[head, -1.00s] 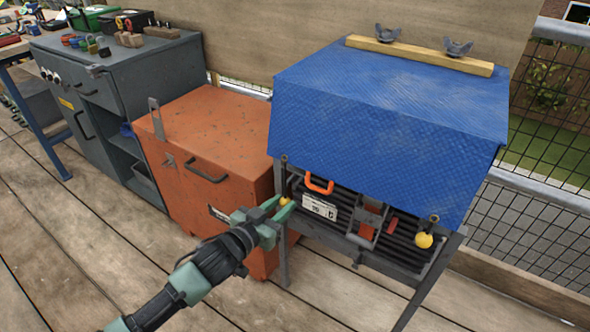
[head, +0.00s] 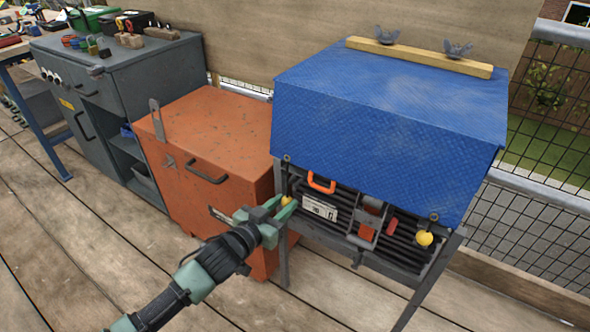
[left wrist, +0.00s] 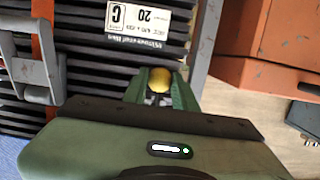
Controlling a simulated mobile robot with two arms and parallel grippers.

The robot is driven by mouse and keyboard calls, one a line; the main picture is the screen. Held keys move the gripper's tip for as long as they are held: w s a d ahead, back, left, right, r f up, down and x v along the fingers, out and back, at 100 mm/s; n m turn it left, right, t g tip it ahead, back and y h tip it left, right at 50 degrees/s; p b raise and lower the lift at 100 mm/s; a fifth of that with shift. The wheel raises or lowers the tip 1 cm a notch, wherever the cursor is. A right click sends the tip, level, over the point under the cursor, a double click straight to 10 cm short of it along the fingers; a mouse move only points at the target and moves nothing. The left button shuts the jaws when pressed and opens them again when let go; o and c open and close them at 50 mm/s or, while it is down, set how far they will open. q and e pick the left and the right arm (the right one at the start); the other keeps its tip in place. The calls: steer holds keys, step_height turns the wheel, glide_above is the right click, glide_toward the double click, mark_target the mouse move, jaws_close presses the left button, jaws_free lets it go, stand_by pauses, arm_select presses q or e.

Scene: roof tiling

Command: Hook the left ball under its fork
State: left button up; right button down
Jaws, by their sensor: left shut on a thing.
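My left gripper (head: 284,203) is shut on the left yellow ball (head: 286,200), at the left front leg of the stand under the blue cover (head: 390,130). In the left wrist view the ball (left wrist: 160,80) sits between the green fingertips, in front of dark stacked slats. The left fork is too small or hidden to make out. A second yellow ball (head: 424,238) hangs at the cover's right front corner, below a dark eyelet. My right gripper is not in view.
An orange cabinet (head: 225,125) stands close to the left of the stand. A grey workbench (head: 130,70) with tools is further left. An orange handle (head: 321,184) and a white label (head: 319,208) show under the cover. Plank floor in front is clear.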

mark_target(290, 197)
arm_select(q)
steer(key=b+x, duration=0.1)
steer(key=x, duration=0.3)
steer(key=shift+r, duration=0.15)
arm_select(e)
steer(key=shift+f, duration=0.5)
arm_select(q)
steer(key=shift+p, duration=0.3)
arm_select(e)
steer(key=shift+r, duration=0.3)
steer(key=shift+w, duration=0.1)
arm_select(q)
steer(key=shift+r+p, duration=0.25)
steer(key=shift+p, duration=0.1)
steer(key=shift+r+p, duration=0.6)
steer(key=shift+p, duration=0.05)
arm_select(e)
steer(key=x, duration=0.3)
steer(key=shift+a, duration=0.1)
arm_select(q)
steer(key=shift+r, duration=0.1)
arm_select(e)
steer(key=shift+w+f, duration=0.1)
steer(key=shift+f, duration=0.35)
arm_select(q)
steer(key=shift+p, duration=0.35)
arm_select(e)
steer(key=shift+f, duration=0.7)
